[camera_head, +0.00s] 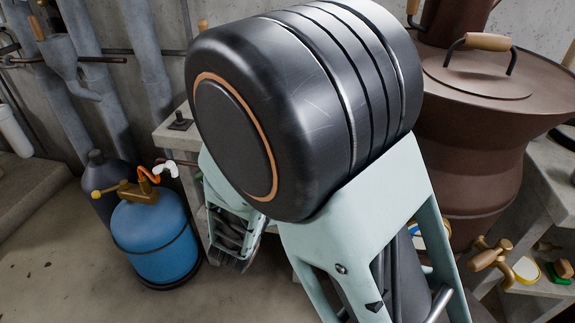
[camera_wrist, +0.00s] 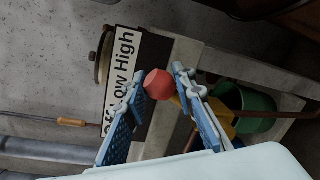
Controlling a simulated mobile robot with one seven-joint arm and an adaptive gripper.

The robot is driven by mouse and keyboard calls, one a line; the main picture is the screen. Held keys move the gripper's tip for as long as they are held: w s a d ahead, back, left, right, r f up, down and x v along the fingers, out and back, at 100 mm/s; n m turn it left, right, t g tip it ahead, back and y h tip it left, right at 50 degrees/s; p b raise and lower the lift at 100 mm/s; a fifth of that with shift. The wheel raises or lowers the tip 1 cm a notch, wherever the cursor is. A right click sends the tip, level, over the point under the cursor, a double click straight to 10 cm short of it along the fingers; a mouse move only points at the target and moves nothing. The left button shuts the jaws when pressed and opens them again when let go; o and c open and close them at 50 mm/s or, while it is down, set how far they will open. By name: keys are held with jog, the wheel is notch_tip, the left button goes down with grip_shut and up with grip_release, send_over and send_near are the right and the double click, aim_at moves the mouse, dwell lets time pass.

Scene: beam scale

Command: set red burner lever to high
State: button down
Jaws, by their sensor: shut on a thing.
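The red lever knob (camera_wrist: 157,85) shows in the middle of the wrist view, between the two blue-padded fingers of my gripper (camera_wrist: 158,77). My gripper is shut on this knob. A label plate (camera_wrist: 150,65) with the words Off, Low and High lies just left of the knob. The knob appears nearest to the Low and High end, but the exact setting cannot be told. The lever's shaft and pivot are hidden. In the head view, my own arm covers the lever and label.
In the head view, a blue gas bottle (camera_head: 155,243) stands on the floor at left. A large brown vessel (camera_head: 470,150) stands at right, with a wooden-handled tap (camera_head: 490,257) below. A green bucket (camera_wrist: 250,112) is right of my fingers in the wrist view.

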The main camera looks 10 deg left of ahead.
jog(key=shift+d, duration=0.15)
dwell(0.4)
jog(key=c, duration=1.6)
grip_release()
jog(key=shift+s, duration=0.1)
jog(key=s+a+r, duration=0.1)
jog(key=s, duration=1)
jog(key=shift+s+a+r, duration=0.25)
jog(key=shift+s+r, duration=0.05)
jog(key=shift+s, duration=0.05)
